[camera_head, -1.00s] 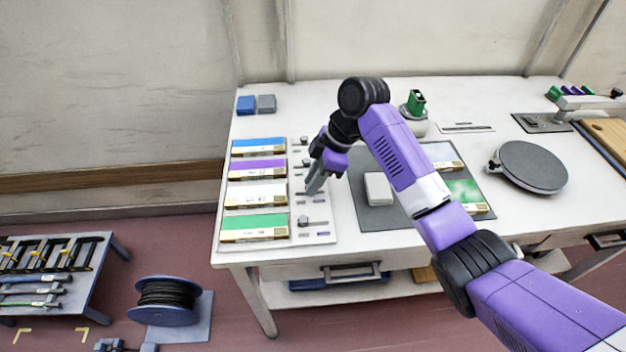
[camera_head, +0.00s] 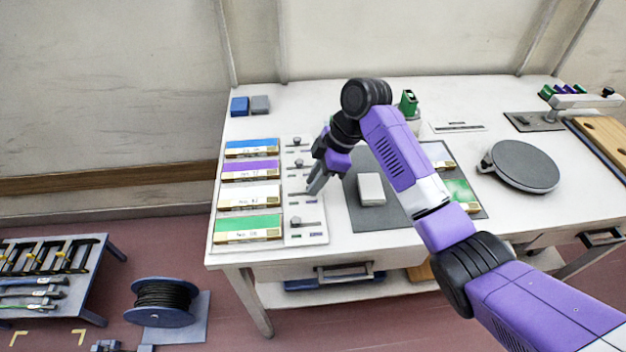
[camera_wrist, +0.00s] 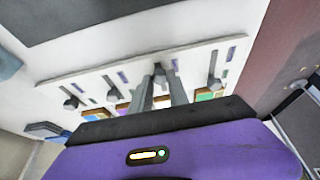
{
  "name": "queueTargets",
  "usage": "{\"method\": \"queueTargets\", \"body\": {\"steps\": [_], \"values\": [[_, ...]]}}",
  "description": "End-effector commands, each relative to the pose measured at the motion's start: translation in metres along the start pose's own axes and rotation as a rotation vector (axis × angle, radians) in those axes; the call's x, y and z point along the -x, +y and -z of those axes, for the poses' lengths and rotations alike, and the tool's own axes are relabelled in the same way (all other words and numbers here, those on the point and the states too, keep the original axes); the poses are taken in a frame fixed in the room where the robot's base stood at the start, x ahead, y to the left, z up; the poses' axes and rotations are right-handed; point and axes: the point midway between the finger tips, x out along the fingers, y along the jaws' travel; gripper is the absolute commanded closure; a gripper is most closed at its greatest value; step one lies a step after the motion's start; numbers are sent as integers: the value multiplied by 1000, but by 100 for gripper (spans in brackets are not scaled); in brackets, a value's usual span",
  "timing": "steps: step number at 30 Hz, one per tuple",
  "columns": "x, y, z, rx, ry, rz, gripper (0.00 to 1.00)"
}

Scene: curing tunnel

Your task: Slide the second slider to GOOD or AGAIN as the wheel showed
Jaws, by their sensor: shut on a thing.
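The slider board (camera_head: 318,240) is a pale strip on the left of the table, with several knobs on slots beside a column of coloured plates. My gripper (camera_head: 314,188) is low over it, shut on the second slider's knob (camera_wrist: 159,72), second from the front, level with the white plate (camera_head: 250,197). In the wrist view, my fingers (camera_wrist: 160,88) close around this knob. It stands farther from the plates than the neighbouring knobs (camera_wrist: 113,95). The front knob (camera_head: 296,221) is free, beside the green plate (camera_head: 248,222). No wheel reading is legible.
A white block (camera_head: 371,188) on a dark mat (camera_head: 360,217) lies just right of the board. A round grey disc (camera_head: 525,165) stands farther right. Blue and grey blocks (camera_head: 239,106) sit at the back left. A cable spool (camera_head: 163,300) is on the floor side.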

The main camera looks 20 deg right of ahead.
Motion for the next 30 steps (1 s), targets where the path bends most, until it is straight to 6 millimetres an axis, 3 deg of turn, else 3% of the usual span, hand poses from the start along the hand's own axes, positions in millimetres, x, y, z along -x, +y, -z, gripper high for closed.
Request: {"method": "queueTargets", "body": {"steps": [1, 4, 16, 30], "values": [[2, 0, -3, -5, -5, 1, 77], [2, 0, -3, -5, -5, 1, 57], [6, 1, -2, -4, -3, 0, 57], [72, 1, -3, -4, -3, -2, 57]]}}
